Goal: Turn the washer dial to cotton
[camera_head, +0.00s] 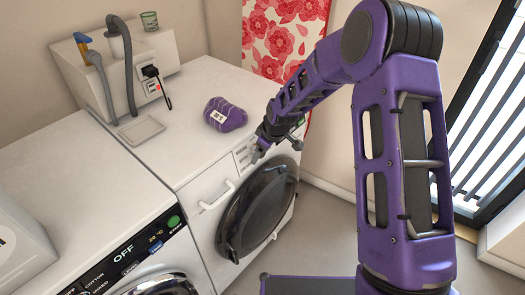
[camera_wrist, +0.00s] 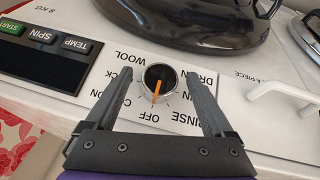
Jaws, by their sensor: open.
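The dial (camera_wrist: 159,79) is a round dark knob with a silver rim and an orange pointer. It shows upside down in the wrist view, on a white panel of the washer (camera_head: 205,187). The pointer is directed at the OFF label (camera_wrist: 157,117). The COTTON label (camera_wrist: 113,98) is partly covered by a finger. RINSE and WOOL labels also show around the dial. My gripper (camera_wrist: 158,76) is open, with one finger on each side of the dial. I cannot tell whether they touch it. In the head view my gripper (camera_head: 261,152) is at the washer's front panel, and the dial is hidden.
The washer's dark round door (camera_head: 257,208) is below the panel, beside a white drawer handle (camera_head: 216,197). A purple bundle (camera_head: 225,114) lies on top. A second machine (camera_head: 116,262) with a lit display stands at the left. The floor (camera_head: 318,232) at the right is clear.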

